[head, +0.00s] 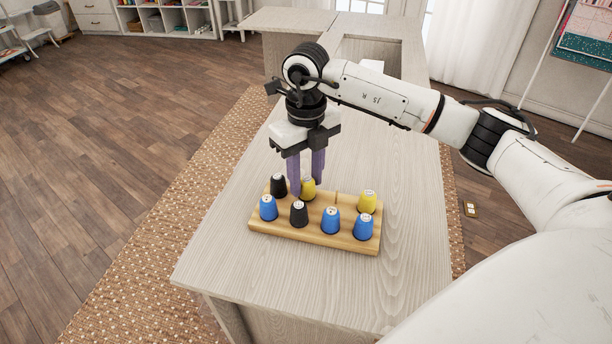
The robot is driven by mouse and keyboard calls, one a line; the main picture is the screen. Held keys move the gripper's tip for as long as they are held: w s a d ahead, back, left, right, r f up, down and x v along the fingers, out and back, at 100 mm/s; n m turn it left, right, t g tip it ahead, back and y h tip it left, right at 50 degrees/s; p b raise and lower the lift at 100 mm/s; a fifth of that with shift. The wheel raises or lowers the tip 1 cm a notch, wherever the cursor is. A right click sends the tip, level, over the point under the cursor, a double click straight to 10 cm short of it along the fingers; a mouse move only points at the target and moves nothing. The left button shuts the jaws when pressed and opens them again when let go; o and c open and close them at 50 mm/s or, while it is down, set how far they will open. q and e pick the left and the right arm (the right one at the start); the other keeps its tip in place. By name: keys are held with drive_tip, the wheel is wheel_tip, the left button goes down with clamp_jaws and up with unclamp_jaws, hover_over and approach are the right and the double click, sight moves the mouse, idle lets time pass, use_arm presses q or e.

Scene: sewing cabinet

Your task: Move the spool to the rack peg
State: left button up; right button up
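My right gripper (306,184) points down from above the wooden rack (305,234), its two purple fingers apart. A yellow spool (308,190) stands in the back row, just below and between the fingertips. I cannot tell whether the fingers touch it. The left finger reaches down between it and a black spool (278,187). Another yellow spool (367,202) stands at the back right. The front row holds a blue spool (268,209), a black spool (299,215), and two more blue spools (331,221) (363,227). My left gripper is out of view.
The rack stands on a pale wood cabinet top (400,235), which is clear around it. A small white object (373,66) lies farther back. A woven rug (140,260) lies below.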

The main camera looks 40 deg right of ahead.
drive_tip(key=shift+o, duration=1.4)
wheel_tip(320, 180, up, 3)
drive_tip(key=shift+w+f, duration=0.1)
use_arm(q)
drive_tip(key=shift+w+d+r, duration=0.2)
drive_tip(key=shift+d+r, duration=0.05)
drive_tip(key=shift+r, duration=0.4)
use_arm(e)
wheel_tip(320, 180, up, 8)
drive_tip(key=shift+f, duration=0.25)
drive_tip(key=shift+r, duration=0.1)
